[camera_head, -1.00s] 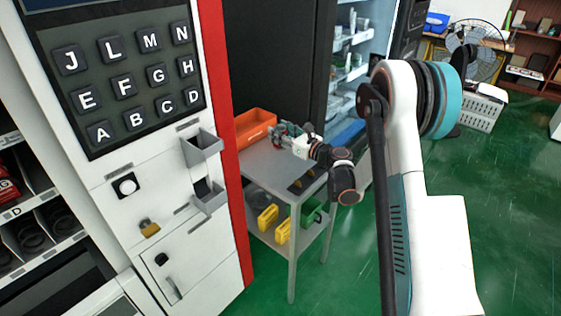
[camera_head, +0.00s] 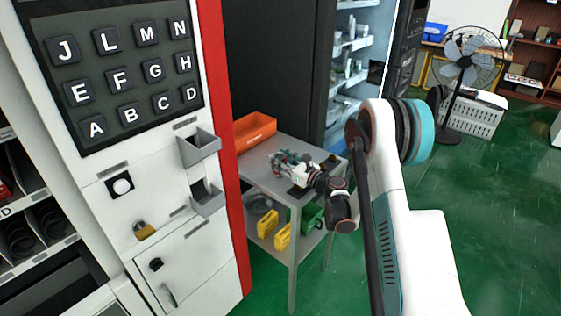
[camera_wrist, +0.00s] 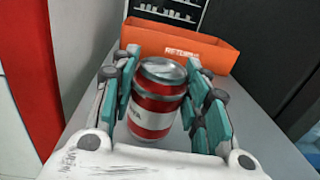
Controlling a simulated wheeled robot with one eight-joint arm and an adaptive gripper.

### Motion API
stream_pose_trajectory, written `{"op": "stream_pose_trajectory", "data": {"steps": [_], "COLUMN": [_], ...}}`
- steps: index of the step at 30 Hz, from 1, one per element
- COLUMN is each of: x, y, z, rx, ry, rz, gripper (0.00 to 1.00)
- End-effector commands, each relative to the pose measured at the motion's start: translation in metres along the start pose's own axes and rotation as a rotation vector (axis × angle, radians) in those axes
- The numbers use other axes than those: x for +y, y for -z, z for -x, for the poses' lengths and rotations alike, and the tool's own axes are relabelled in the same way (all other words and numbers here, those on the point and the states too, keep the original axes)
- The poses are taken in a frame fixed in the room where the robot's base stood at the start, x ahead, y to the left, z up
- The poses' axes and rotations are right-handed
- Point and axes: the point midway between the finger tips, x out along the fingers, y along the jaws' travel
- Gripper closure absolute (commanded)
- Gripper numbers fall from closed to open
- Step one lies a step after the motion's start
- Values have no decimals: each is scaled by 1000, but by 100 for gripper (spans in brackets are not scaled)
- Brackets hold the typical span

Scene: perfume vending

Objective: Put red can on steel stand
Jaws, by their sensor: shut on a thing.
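The red can (camera_wrist: 155,100), red with a white band and a silver top, stands between the teal fingers of my gripper (camera_wrist: 160,108) in the wrist view. My gripper is shut on it. In the head view my gripper (camera_head: 281,158) is low over the grey steel stand (camera_head: 264,180), and the can is too small or hidden to make out there. I cannot tell whether the can's base touches the stand's top.
An orange bin (camera_head: 255,130) marked "RETURN" stands at the stand's back, beyond the can in the wrist view (camera_wrist: 180,47). The vending machine (camera_head: 190,245) is close on the left. Yellow bins (camera_head: 267,222) sit on the lower shelf. A fan (camera_head: 466,68) stands far right.

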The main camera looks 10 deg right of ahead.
Motion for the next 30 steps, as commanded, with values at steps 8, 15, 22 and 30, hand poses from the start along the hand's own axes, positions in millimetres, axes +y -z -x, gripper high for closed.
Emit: {"op": "stream_pose_trajectory", "data": {"steps": [8, 15, 22, 30], "x": [0, 0, -1, -2], "y": [2, 2, -1, -4], "z": [0, 0, 7, 60], "rx": [0, 0, 0, 0], "ry": [0, 0, 1, 4], "rz": [0, 0, 0, 0], "gripper": [38, 38, 38, 38]}}
